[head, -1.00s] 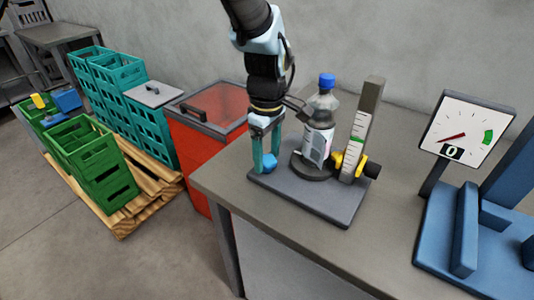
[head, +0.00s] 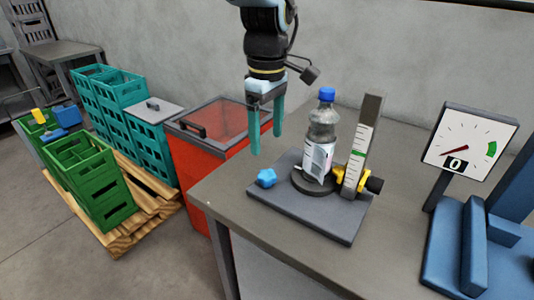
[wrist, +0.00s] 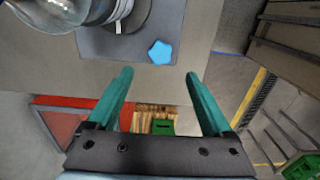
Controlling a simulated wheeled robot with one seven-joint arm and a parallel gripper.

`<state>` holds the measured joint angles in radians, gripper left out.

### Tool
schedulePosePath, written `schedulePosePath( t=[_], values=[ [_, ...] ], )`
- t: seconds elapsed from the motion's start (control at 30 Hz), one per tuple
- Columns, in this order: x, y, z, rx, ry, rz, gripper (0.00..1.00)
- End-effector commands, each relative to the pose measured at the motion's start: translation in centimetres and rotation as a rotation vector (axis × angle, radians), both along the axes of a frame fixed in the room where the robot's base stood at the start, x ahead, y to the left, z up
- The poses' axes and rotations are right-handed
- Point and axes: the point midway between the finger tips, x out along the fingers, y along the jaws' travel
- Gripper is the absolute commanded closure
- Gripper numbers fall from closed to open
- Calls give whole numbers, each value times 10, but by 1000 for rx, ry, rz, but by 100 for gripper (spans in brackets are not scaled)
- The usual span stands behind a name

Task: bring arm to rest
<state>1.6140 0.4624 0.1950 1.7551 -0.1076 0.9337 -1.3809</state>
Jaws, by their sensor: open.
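My gripper (head: 266,130) is open and empty, pointing down above the left part of the dark base plate (head: 330,225). Its two teal fingers also show spread in the wrist view (wrist: 160,105). A blue knob (head: 267,178) sits at the plate's left corner, below and apart from the fingers; it also shows in the wrist view (wrist: 160,52). A clear bottle (head: 323,130) with a blue cap stands upright on a round dark stand, its label (head: 318,162) on the front. A scaled post (head: 363,140) with a yellow clamp stands right of the bottle.
A dial gauge (head: 470,145) on a blue stand is at the right of the table (head: 225,190). A red bin (head: 200,155) stands left of the table. Green crates (head: 95,185) and teal crates (head: 150,145) stand on a wooden pallet (head: 150,215). The air above the bin is clear.

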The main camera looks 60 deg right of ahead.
Motion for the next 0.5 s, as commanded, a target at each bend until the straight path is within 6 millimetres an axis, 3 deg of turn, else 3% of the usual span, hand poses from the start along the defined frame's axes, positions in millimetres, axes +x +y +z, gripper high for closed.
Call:
schedulePosePath(
  t=[0.17,0.5],
  values=[
    [0,0,11,0,0,1,15],
    [0,0,12,0,0,1,15]
  ],
)
